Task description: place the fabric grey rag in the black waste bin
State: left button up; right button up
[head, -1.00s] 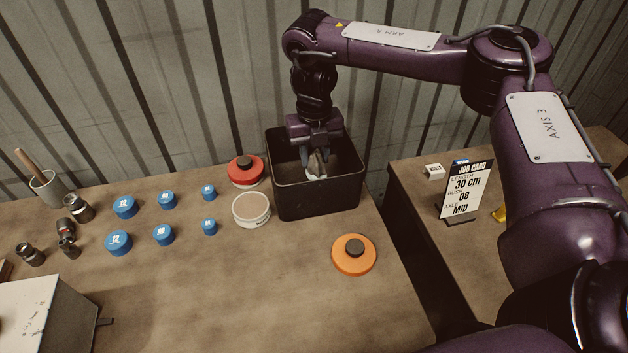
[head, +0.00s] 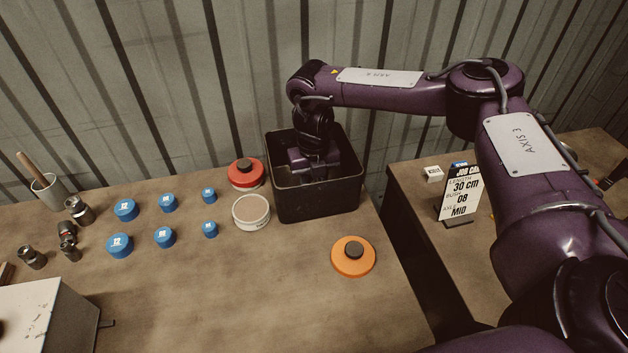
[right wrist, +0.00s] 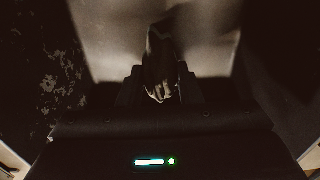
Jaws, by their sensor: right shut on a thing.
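The black waste bin (head: 318,201) stands at the back right of the bench, against the wall. In the right wrist view my right gripper (right wrist: 160,88) is shut on the grey rag (right wrist: 159,65), which hangs dark and crumpled between the fingers. The bin's pale inner surface shows around the rag; I cannot tell whether the rag touches the floor of the bin. My left gripper is not in view.
An orange disc (head: 353,256) lies in front. Several blue caps (head: 120,245) and metal fittings (head: 79,209) stand further left. A job card (head: 460,194) stands on the right-hand bench.

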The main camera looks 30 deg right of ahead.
jog(key=o, duration=0.9)
notch_tip(320, 180, up, 12)
jog(key=shift+r, duration=0.15)
dwell(0.3)
